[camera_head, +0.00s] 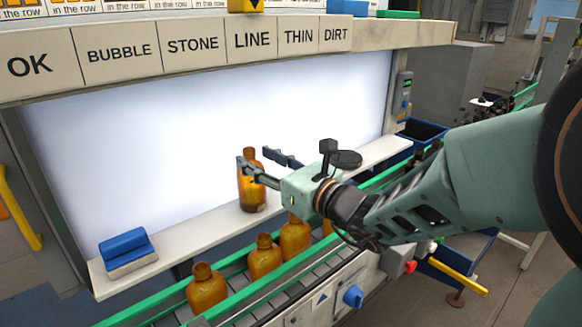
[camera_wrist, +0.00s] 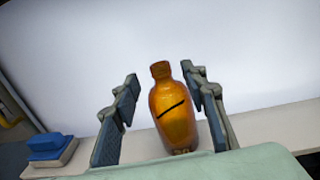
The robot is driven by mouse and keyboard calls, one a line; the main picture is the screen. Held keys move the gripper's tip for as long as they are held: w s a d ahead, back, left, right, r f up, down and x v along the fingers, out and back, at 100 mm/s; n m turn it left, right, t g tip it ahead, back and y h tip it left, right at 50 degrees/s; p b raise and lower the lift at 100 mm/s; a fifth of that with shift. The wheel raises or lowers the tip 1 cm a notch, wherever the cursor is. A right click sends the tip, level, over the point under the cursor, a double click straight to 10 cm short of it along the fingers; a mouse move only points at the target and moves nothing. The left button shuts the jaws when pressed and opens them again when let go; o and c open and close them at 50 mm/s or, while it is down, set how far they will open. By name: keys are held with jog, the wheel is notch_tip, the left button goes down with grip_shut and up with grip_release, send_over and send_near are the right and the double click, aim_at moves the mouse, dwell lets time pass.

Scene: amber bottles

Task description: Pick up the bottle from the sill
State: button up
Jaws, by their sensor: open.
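An amber bottle (camera_head: 251,188) stands upright on the white sill (camera_head: 180,238) in front of the bright panel. My gripper (camera_head: 258,166) is open, with its fingers at the upper part of this bottle in the head view. In the wrist view the bottle (camera_wrist: 174,112) stands between the two open fingers (camera_wrist: 162,105), nearer the right one. A dark slanted line marks its front. I cannot tell whether either finger touches it. The lower end of the bottle is close to the gripper body's edge in the wrist view.
A blue and grey block (camera_head: 127,250) lies at the sill's left end. Several amber bottles (camera_head: 264,257) stand on the conveyor with green rails (camera_head: 150,318) below the sill. A header with labels (camera_head: 193,45) such as LINE and STONE overhangs the panel. A blue bin (camera_head: 424,131) is at right.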

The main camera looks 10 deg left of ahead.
aim_at(254, 160)
jog(key=x, duration=0.2)
jog(key=f+x, duration=0.1)
jog(key=x, duration=0.1)
jog(key=shift+d, duration=0.1)
jog(key=shift+c, duration=0.4)
grip_shut()
